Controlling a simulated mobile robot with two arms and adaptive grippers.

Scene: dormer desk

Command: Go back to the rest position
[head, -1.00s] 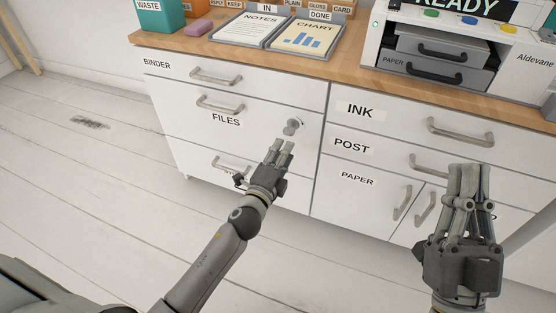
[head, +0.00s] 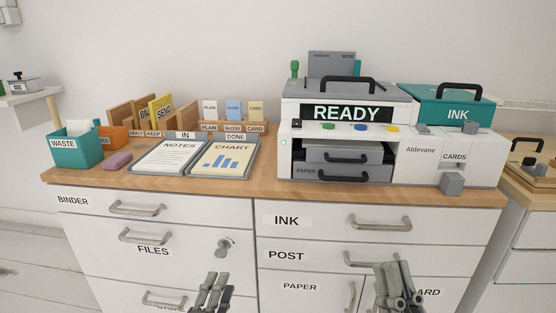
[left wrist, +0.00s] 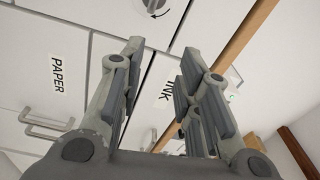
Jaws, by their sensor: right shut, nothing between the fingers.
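My left gripper (head: 213,284) shows at the bottom of the head view, in front of the drawer unit and below the round metal lock knob (head: 226,247). In the left wrist view its two fingers (left wrist: 160,65) stand apart with nothing between them, so it is open. The lock knob (left wrist: 153,6) is at the top edge there, clear of the fingers. My right gripper (head: 398,280) is at the bottom right, in front of the lower cabinet fronts, with its fingers together and empty. Only the finger ends of both grippers show in the head view.
Drawer handles (head: 137,209) stick out of the white fronts. A side cabinet (head: 525,225) stands at the right.

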